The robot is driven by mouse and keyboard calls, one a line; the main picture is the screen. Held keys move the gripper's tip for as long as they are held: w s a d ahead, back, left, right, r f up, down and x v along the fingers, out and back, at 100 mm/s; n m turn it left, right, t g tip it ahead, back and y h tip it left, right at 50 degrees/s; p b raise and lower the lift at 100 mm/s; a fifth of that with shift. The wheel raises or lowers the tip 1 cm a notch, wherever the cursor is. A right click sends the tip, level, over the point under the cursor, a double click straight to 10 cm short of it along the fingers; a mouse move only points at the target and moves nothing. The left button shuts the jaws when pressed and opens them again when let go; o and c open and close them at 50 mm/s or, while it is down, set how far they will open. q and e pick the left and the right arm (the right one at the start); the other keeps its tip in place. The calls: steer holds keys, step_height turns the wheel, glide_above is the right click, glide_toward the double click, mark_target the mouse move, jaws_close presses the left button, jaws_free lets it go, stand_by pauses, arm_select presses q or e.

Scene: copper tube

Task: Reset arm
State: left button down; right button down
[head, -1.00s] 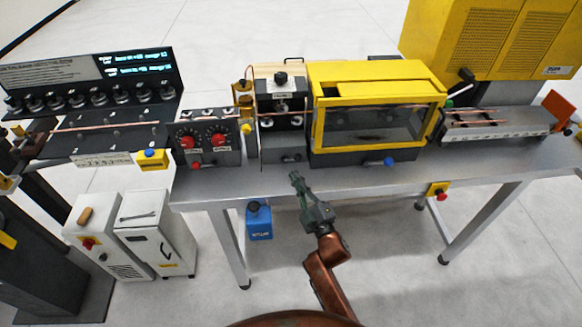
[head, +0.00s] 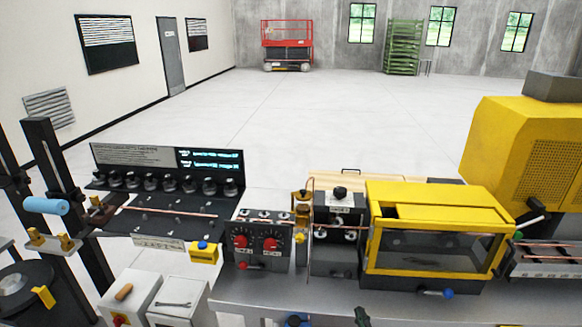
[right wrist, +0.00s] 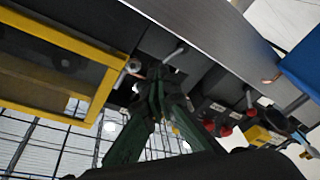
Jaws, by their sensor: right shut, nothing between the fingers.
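Only the tip of my right gripper (head: 362,316) shows at the bottom edge of the head view, in front of the metal bench. In the right wrist view my right gripper (right wrist: 160,80) has its green fingers together with nothing between them. The machine's underside and front fill the view around it. My left gripper is not in view. A thin copper tube (head: 165,210) lies across the dark station at the left of the head view. More copper tubes (head: 545,246) lie in a rack at the right edge.
The bench (head: 330,300) carries a dark control box with red knobs (head: 258,243) and a yellow-framed enclosure (head: 435,250). A big yellow machine (head: 515,150) stands behind at right. White cabinets (head: 130,295) stand at lower left. The floor (head: 330,120) beyond is open.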

steer(key=s+d+f+m+g+h, duration=0.2)
steer(key=s+d+f+m+g, duration=0.2)
steer(key=s+d+f, duration=0.3)
steer(key=s+d+f+m+g+h, duration=0.1)
steer(key=s+d+f+m+g, duration=0.25)
steer(key=s+f, duration=0.5)
steer(key=s+d+f+m+g, duration=0.1)
steer(key=s+f+g, duration=0.25)
steer(key=s, duration=0.65)
steer(key=s+d+f+m+g, duration=0.1)
steer(key=s+f+m+g, duration=0.3)
steer(key=s, duration=0.6)
step_height(320, 180, down, 28)
steer(key=s+a+f+n+g+y, duration=0.1)
steer(key=s+a+n+g, duration=0.1)
steer(key=n, duration=0.1)
steer(key=s+f+g, duration=0.1)
steer(key=s+f, duration=1.6)
steer(key=s, duration=0.2)
steer(key=shift+s+d, duration=0.2)
